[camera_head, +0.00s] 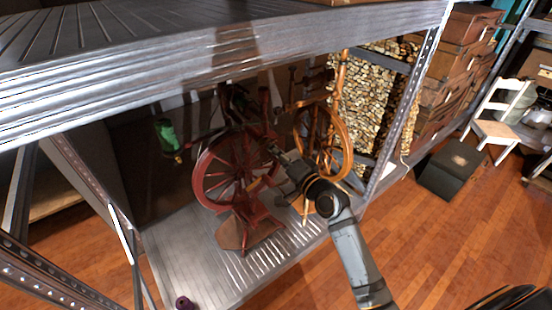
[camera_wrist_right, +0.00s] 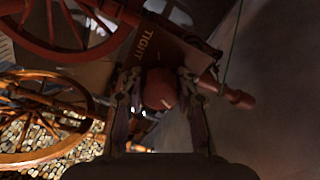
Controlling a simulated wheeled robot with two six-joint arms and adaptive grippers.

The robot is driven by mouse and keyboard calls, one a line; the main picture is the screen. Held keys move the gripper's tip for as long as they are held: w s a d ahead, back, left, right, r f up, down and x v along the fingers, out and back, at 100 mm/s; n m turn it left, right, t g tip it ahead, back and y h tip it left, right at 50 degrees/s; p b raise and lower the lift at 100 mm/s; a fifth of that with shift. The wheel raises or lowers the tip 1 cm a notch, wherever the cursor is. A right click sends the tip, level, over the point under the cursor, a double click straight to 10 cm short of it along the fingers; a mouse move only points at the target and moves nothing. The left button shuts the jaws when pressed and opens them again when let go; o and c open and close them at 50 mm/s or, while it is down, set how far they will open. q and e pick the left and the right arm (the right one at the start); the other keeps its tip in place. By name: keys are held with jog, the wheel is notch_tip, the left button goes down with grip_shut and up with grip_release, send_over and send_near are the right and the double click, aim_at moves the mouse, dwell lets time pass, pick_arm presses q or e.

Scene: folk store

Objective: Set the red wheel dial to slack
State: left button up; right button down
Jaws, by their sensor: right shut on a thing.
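The red spinning wheel (camera_head: 206,187) stands on the metal shelf in the head view. My right gripper (camera_head: 272,149) reaches in from the lower right to its upper frame. In the right wrist view the gripper (camera_wrist_right: 161,92) has a finger on each side of a round red knob (camera_wrist_right: 160,88), the dial, and is shut on it. The word TIGHT (camera_wrist_right: 148,42) is on the dark wood just above the knob. No slack marking can be read. In the head view the dial is too small to make out. My left gripper is not in view.
An orange wooden spinning wheel (camera_head: 345,160) stands close on the right, beside my right arm. A green spool (camera_head: 166,134) is at the left. The upper metal shelf (camera_head: 220,65) hangs over the space, with a perforated post (camera_head: 402,130) at the right. The front shelf surface (camera_head: 185,260) is mostly bare.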

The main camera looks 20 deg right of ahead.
jog(key=n+b, duration=0.1)
jog(key=n, duration=0.1)
jog(key=n+b, duration=0.2)
jog(key=shift+f+n, duration=0.2)
jog(key=shift+n, duration=0.2)
dwell(0.4)
jog(key=c, duration=1)
grip_release()
jog(key=shift+r, duration=0.1)
jog(key=shift+o, duration=0.2)
jog(key=shift+s, duration=0.1)
jog(key=shift+s+d, duration=0.15)
jog(key=shift+s, duration=0.1)
jog(key=v, duration=0.7)
